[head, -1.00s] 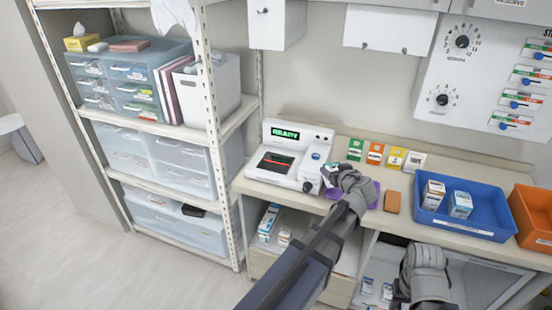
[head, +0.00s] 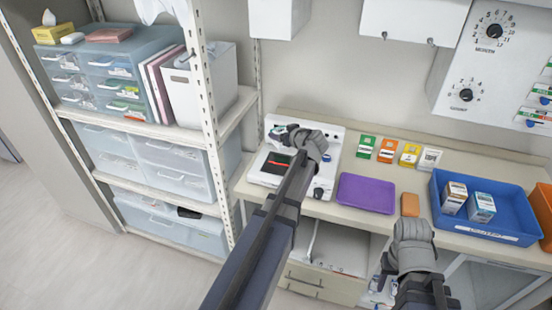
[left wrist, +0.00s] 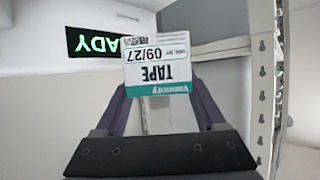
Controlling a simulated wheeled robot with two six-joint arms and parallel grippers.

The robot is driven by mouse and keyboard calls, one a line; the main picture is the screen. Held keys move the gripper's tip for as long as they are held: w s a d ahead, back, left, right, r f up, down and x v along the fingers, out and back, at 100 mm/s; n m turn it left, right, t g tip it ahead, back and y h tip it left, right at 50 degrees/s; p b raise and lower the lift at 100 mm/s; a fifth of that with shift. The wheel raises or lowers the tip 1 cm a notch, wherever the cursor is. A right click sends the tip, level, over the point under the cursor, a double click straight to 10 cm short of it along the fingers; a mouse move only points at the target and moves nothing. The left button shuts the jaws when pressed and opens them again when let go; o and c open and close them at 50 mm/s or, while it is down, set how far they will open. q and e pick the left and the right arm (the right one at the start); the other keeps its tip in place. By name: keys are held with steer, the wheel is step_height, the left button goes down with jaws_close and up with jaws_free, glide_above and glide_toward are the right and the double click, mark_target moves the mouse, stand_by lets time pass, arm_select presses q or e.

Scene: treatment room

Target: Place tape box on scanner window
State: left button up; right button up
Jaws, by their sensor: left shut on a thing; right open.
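The tape box (left wrist: 157,66), white and teal with "TAPE" and "09/27" on its label, is held between the fingers of my left gripper (left wrist: 160,92) in the left wrist view. In the head view my left gripper (head: 290,134) is over the white scanner, and the box is mostly hidden by the hand. The scanner (head: 330,150) stands on the counter beside the shelf. Its dark window (head: 275,164) shows partly, left of my arm. Its green display (left wrist: 92,42) shows in the left wrist view. My right gripper (head: 411,232) is open near the counter's front edge.
A purple mat (head: 366,194) lies bare right of the scanner. An orange block (head: 410,205) and a blue tray (head: 512,222) with two boxes are further right. Several coloured cards (head: 387,150) stand behind the mat. A shelf post (head: 211,100) stands left of the scanner.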

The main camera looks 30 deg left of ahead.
arm_select(q)
steer(key=shift+s+d, duration=0.1)
steer(key=shift+d, duration=0.05)
step_height(320, 180, down, 10)
steer(key=b, duration=1)
steer(key=shift+r, duration=0.1)
steer(key=shift+f, duration=0.25)
steer(key=o, duration=1.4)
steer(key=shift+r, duration=0.1)
steer(key=shift+r, duration=0.25)
steer(key=p+v, duration=0.4)
steer(key=v, duration=0.6)
steer(key=shift+s+d+r+p, duration=0.1)
steer(key=shift+s+p, duration=0.05)
steer(key=shift+p, duration=0.25)
steer(key=shift+s+d+r, duration=0.25)
steer(key=shift+s+d, duration=0.1)
steer(key=shift+d, duration=0.25)
